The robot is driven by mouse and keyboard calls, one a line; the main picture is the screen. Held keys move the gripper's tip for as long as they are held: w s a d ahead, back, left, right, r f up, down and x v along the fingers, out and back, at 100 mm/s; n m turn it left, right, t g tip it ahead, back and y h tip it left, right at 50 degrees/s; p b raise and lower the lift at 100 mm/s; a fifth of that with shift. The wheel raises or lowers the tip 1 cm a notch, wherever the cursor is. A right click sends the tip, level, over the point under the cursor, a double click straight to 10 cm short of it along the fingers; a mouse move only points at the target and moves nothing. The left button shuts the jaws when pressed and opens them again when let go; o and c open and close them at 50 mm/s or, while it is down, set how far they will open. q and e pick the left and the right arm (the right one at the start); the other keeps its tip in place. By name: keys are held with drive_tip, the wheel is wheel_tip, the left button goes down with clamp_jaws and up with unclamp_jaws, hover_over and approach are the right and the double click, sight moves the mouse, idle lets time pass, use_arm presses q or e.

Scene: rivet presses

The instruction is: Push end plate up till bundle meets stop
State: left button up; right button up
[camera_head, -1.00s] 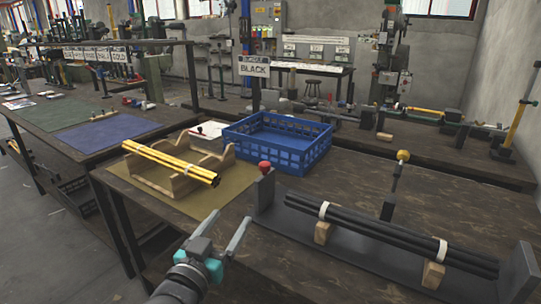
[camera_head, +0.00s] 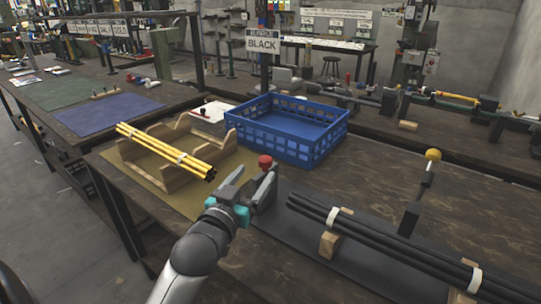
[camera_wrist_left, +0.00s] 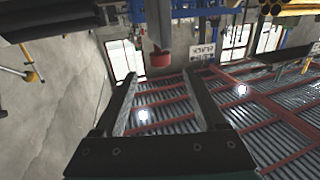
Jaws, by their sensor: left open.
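The black rod bundle (camera_head: 385,240), tied with white bands, lies across wooden blocks (camera_head: 328,244) on a dark base (camera_head: 290,215). At the base's left end stands a dark end plate (camera_head: 265,192) with a red knob (camera_head: 265,162) on top. A gap separates plate and bundle. My left gripper (camera_head: 250,188) is at the plate's left side, its fingertips partly hidden or overlapping the plate. In the left wrist view its fingers (camera_wrist_left: 163,85) are open and empty, with the red knob (camera_wrist_left: 160,59) beyond, between the tips. I cannot tell whether they touch. The right end is out of frame.
A yellow-rod bundle (camera_head: 165,150) rests on a wooden cradle (camera_head: 180,181) at left. A blue crate (camera_head: 290,152) stands behind the end plate. A post with a yellow ball (camera_head: 433,154) rises behind the black bundle. The table is clear right of the crate.

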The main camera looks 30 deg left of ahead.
sight(268, 156)
use_arm(q)
drive_tip(key=w, duration=0.2)
drive_tip(key=w+a+b, duration=0.1)
drive_tip(key=w, duration=0.2)
drive_tip(key=w+b, duration=0.1)
drive_tip(key=w, duration=0.2)
drive_tip(key=shift+w+a, duration=0.1)
drive_tip(key=shift+a, duration=0.15)
drive_tip(key=shift+w+a+b, duration=0.2)
drive_tip(key=shift+w+b, duration=0.2)
drive_tip(key=shift+w, duration=0.7)
use_arm(e)
drive_tip(key=w+a+r, duration=0.3)
drive_tip(key=w, duration=0.1)
drive_tip(key=shift+a, duration=0.35)
use_arm(q)
drive_tip(key=shift+c, duration=0.2)
clamp_jaws()
